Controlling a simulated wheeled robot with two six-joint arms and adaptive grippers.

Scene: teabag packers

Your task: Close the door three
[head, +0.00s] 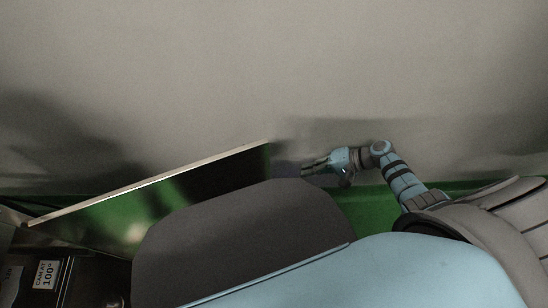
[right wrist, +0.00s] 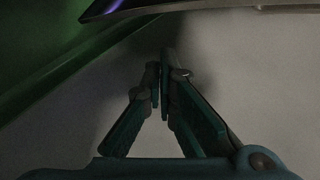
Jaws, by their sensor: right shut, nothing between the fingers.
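A door panel (head: 235,172) with a pale top edge and a dark, glossy face stands swung out at the left in the head view. No number on it can be read. Its free end is near the middle of the picture. My right gripper (head: 304,169) is shut and empty, just to the right of that free end, with a small gap in the head view. In the right wrist view the shut fingers (right wrist: 160,62) point toward a dark panel edge (right wrist: 190,9) at the top; I cannot tell whether they touch. My left gripper is not in view.
A green surface (head: 375,215) runs along the foot of the grey wall or floor (head: 300,70). A dark unit with a white label (head: 46,274) is at the lower left. My own body hides much of the lower middle. The area above the door is clear.

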